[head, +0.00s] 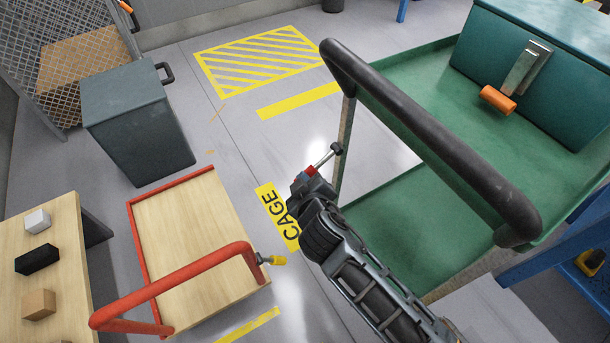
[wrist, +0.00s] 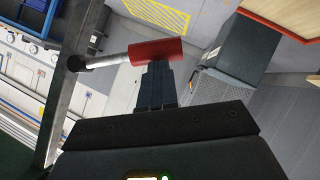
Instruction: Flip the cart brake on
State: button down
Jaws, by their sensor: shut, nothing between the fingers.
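The cart brake looks to be a lever on the upright post of the green cart (head: 395,75). It has a dark pivot end (head: 337,148), a silver rod (head: 324,158) and a red grip (head: 311,170). The red grip (wrist: 157,50) also shows in the wrist view, with the rod (wrist: 105,60) running left to the post (wrist: 68,75). My gripper (head: 305,183) is at the red grip. In the wrist view its shut fingers (wrist: 157,82) end right at the grip's underside; I cannot tell whether they touch it. Nothing is between the fingers.
The green cart's black push bar (head: 430,135) rises right of my arm. A green box with an orange-handled latch (head: 497,99) sits on the cart. A red-railed wooden cart (head: 190,245) with a yellow-tipped lever (head: 277,260) stands left. A dark bin (head: 137,120) is behind it.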

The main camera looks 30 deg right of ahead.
jog(key=shift+d+f+n+t+h+b, duration=0.15)
jog(key=shift+d+f+n+h+b, duration=0.3)
jog(key=shift+f+b, duration=0.6)
jog(key=shift+d+f+n+t+h+b, duration=0.2)
jog(key=shift+d+f+n+h+b, duration=0.3)
jog(key=shift+b, duration=0.8)
jog(key=shift+d+f+n+t+h+b, duration=0.15)
jog(key=shift+d+f+n+h+b, duration=0.25)
jog(key=shift+f+b, duration=0.7)
jog(key=shift+r, duration=0.1)
